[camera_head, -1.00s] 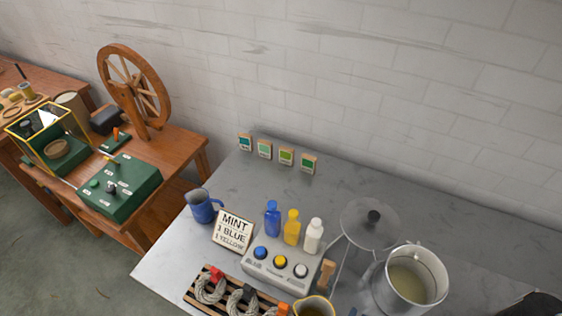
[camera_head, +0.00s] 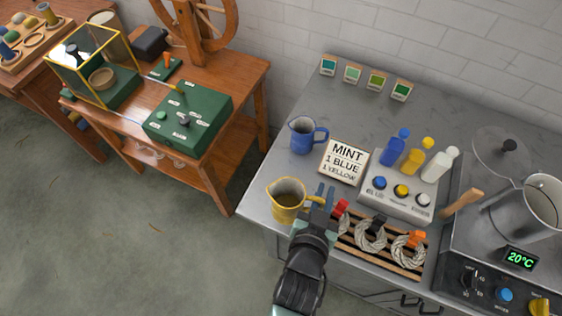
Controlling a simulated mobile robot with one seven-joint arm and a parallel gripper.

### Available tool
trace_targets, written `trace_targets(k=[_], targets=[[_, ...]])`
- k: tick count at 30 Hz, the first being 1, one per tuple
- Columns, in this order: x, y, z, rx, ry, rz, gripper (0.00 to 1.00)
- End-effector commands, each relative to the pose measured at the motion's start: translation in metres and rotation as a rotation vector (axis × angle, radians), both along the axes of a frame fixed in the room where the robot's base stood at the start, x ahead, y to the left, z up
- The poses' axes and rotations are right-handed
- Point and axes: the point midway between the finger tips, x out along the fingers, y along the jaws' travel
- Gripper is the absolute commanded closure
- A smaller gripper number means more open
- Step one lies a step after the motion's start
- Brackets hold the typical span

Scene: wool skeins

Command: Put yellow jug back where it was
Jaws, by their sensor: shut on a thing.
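The yellow jug (camera_head: 287,206) is at the front left corner of the grey metal worktop (camera_head: 262,212), upright, with a brownish inside. My gripper (camera_head: 321,197) is at the jug's right side, shut on its handle. The fingers partly hide the handle. I cannot tell whether the jug's base touches the worktop. A blue jug (camera_head: 303,137) stands upright behind it, near the left edge of the worktop.
A sign reading MINT, 1 BLUE, 1 YELLOW (camera_head: 344,161) stands right of the blue jug. A dispenser with blue, yellow and white bottles (camera_head: 397,193) is beyond it. A slatted rack (camera_head: 352,243) with wool skeins lies right of my gripper. A pot (camera_head: 528,212) is far right.

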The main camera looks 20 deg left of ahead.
Motion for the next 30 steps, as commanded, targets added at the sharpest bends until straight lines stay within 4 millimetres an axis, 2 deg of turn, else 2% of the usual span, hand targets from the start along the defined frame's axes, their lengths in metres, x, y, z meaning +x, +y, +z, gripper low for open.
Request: trace_targets(k=[1,6,12,17,25,30], targets=[[0.017,0.009,-0.014,0.002,-0.011,0.018,1.0],[0.057,0.036,-0.024,-0.001,-0.011,0.067,1.0],[0.087,0.058,-0.025,-0.008,-0.007,0.101,1.0],[0.096,0.066,-0.024,-0.011,-0.003,0.114,1.0],[0.097,0.067,-0.065,-0.013,0.002,0.115,1.0],[0.097,0.067,-0.08,-0.012,0.0,0.114,1.0]])
